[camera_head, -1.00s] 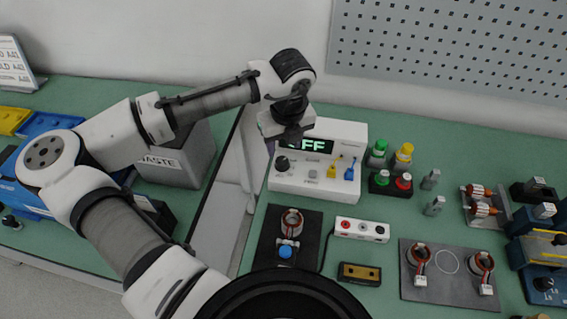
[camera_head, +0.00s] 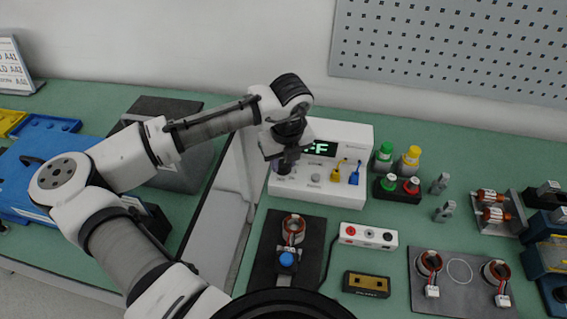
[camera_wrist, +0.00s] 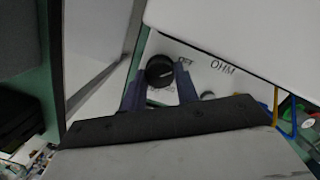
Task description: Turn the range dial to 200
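The white ohm meter (camera_head: 350,138) stands on the right-hand bench, with a green-lit display (camera_head: 321,148) that my gripper partly covers; a letter F shows. Its black range dial (camera_wrist: 159,71) is at the front left of the panel in the wrist view, near the printed words OFF and OHM. The other range marks are too blurred or hidden to read. My gripper (camera_head: 284,166) points down over the dial and hides most of it in the head view. In the wrist view its two dark fingers (camera_wrist: 158,86) are apart, one on each side of the dial; contact cannot be told.
Yellow and blue plugs with leads (camera_head: 354,174) sit in the meter's right side. Green and yellow bottles (camera_head: 408,160) stand right of it. A stator (camera_head: 293,228) on a dark plate and a white socket block (camera_head: 368,236) lie in front. A gap separates the two benches.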

